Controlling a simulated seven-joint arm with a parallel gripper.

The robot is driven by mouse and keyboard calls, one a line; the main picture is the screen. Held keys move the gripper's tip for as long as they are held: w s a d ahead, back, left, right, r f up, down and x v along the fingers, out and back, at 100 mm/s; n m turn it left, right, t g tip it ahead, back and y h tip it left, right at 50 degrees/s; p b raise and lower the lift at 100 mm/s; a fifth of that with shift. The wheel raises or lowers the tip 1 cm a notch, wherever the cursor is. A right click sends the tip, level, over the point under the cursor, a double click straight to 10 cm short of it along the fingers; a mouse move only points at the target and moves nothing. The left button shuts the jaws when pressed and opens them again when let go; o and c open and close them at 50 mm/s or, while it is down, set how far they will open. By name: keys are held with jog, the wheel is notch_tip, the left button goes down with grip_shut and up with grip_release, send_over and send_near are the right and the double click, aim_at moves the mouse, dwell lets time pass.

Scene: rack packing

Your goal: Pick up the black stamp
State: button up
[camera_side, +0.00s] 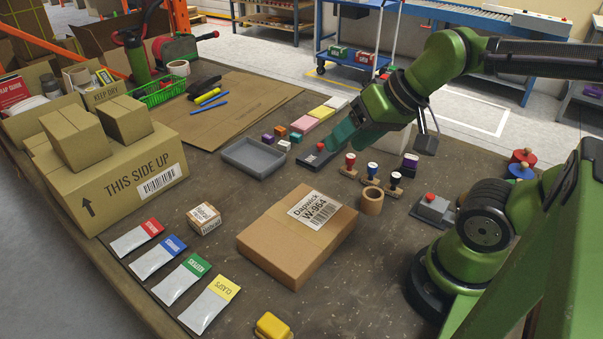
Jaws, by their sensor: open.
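Several stamps with wooden bases stand in a row right of the middle. One has a red top (350,160), one a dark blue or black top (372,170), and one a similar dark top (395,180); I cannot tell for sure which is the black stamp. A flat black item with a small red part (316,158) lies to their left. My gripper (343,138) is open, with its teal fingers pointing down-left above the gap between that black item and the red-topped stamp. It appears to hold nothing.
A grey tray (254,158) and small coloured blocks (281,131) lie left of my gripper. A cardboard parcel (285,245) and a tape roll (371,201) sit in front. A dark purple item (410,163) stands just behind the stamps. Bare table shows around the labelled bags (180,280).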

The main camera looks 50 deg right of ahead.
jog(key=w+d+f+m+g+h, duration=0.1)
jog(key=d+f+m+g+h, duration=0.2)
jog(key=d, duration=0.9)
jog(key=m+g+y, duration=0.1)
jog(key=g, duration=0.3)
send_over(396, 175)
jog(key=f, duration=0.8)
jog(key=s+f, duration=0.1)
jog(key=f, duration=0.3)
jog(key=shift+d+f, duration=0.15)
jog(key=shift+f, duration=0.2)
jog(key=shift+w+f, duration=0.15)
jog(key=shift+f, duration=0.8)
jog(key=shift+w+f, duration=0.2)
jog(key=shift+f, duration=0.8)
jog(key=shift+w+f, duration=0.15)
jog(key=shift+f, duration=0.8)
jog(key=shift+c, duration=0.4)
grip_shut()
